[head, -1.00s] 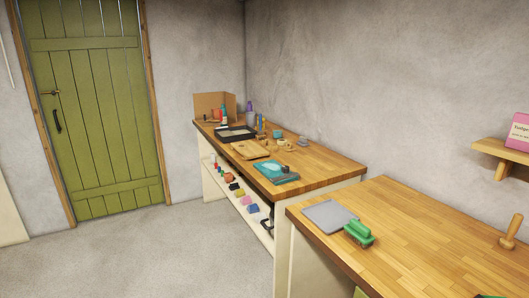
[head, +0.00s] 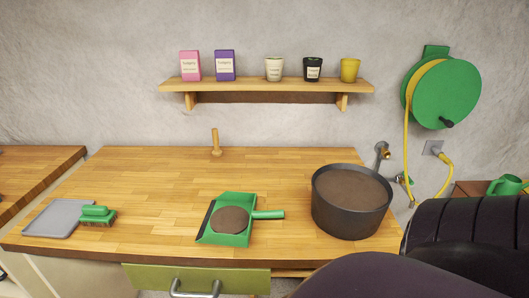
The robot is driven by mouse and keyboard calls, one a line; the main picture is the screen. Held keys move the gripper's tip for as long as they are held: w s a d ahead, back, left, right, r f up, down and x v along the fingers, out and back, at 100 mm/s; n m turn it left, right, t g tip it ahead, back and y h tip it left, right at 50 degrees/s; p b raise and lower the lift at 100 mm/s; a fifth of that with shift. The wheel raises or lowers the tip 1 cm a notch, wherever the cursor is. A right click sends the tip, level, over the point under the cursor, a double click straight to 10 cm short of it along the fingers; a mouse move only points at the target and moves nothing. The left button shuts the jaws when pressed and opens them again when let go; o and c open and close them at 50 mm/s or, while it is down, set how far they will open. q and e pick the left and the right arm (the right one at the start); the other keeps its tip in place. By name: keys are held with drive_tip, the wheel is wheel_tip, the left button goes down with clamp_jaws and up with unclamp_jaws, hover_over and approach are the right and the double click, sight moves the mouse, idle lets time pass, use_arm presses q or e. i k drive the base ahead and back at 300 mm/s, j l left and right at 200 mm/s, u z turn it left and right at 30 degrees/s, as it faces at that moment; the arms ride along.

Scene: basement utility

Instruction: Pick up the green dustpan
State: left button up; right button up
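The green dustpan (head: 241,239) lies on the wooden worktop (head: 170,190) near its front edge, its handle pointing right. A round brown disc-like thing (head: 230,219) sits in its pan. A large dark pot (head: 345,222) with a brown surface inside stands right of the handle, apart from it. Neither of my grippers shows in the head view.
A green brush (head: 97,213) sits by a grey tray (head: 52,219) at the left. A wooden-handled tool (head: 215,143) stands at the back. A wall shelf (head: 270,85) holds boxes and cups. A green hose reel (head: 441,90) hangs right. A green drawer (head: 198,279) is below.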

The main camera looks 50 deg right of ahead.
sight(228, 220)
drive_tip(key=z, duration=1.3)
drive_tip(key=j+z, duration=0.4)
drive_tip(key=j, duration=0.45)
drive_tip(key=j+z, duration=0.4)
drive_tip(key=j, duration=0.5)
